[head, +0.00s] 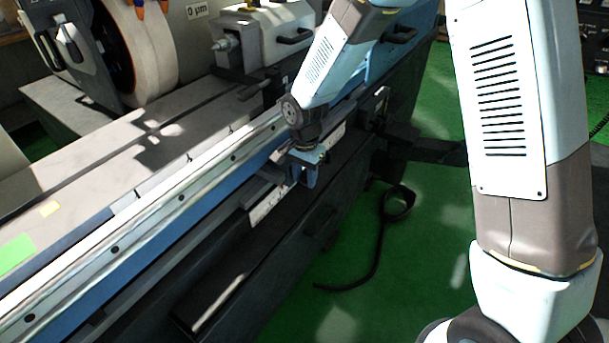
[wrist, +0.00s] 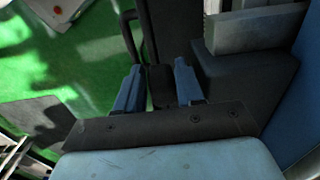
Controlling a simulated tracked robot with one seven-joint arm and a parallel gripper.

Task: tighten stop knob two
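My gripper (head: 306,172) is low at the front side of the machine's long table, beside the rail with the dark stop parts. In the wrist view, its two blue fingers (wrist: 158,82) stand apart with a small dark block-like part (wrist: 160,88) between them. This part may be a stop knob, but I cannot tell which one. I cannot tell whether the fingers touch it. In the head view, the gripper and arm hide the spot, so no knob shows clearly there.
The grinder table (head: 95,160) with its pale rail runs diagonally at left. The grinding wheel (head: 140,50) and the workhead (head: 265,40) stand behind it. A dark looped cable or handle (head: 380,235) lies over the green floor (head: 425,260), which is otherwise mostly clear there.

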